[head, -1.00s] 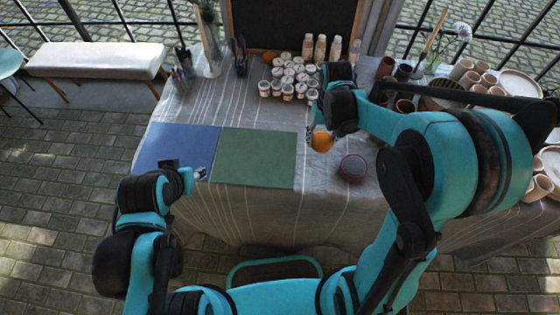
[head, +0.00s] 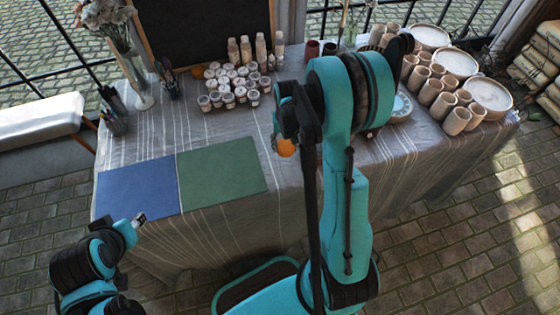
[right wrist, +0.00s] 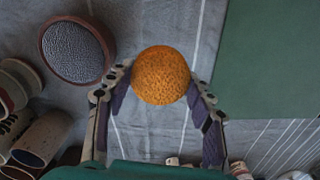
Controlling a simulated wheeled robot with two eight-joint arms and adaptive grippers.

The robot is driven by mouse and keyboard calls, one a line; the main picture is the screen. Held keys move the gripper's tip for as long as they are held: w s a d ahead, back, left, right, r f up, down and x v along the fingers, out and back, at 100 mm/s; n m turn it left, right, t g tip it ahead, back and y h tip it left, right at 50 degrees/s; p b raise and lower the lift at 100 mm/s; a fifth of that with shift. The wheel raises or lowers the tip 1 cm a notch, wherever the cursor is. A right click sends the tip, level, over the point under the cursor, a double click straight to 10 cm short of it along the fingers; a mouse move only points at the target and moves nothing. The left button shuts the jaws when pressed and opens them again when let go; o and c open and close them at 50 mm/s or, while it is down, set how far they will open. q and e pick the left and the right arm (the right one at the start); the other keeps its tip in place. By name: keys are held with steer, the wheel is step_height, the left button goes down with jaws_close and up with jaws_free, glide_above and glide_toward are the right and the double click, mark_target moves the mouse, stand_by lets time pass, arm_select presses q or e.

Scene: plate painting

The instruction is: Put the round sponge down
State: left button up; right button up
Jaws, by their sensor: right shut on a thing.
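The round orange sponge (right wrist: 160,75) is between the fingers of my right gripper (right wrist: 158,84), which is shut on it. In the head view the sponge (head: 286,147) shows below my right gripper (head: 281,133), over the cloth right of the green mat (head: 222,172). Whether it touches the cloth is unclear. A reddish-brown round dish with a speckled grey inside (right wrist: 77,50) stands beside the sponge in the right wrist view; my arm hides it in the head view. My left gripper (head: 138,220) is near the blue mat's front edge, empty as far as seen; its jaws are too small to judge.
A blue mat (head: 138,188) adjoins the green one. Several small paint jars (head: 230,84) stand behind. Clay cups (head: 455,121) and stacked plates (head: 490,96) crowd the right side. Bare cloth lies between the green mat and my right arm.

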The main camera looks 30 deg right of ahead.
mark_target(280, 150)
steer(key=a+f, duration=0.1)
steer(key=a, duration=0.1)
steer(key=shift+s+a+f+b, duration=0.3)
steer(key=shift+s+a+f, duration=0.05)
steer(key=shift+f, duration=0.05)
steer(key=shift+f+b, duration=0.85)
steer(key=shift+f, duration=1.1)
steer(key=shift+f, duration=0.15)
steer(key=o, duration=1.1)
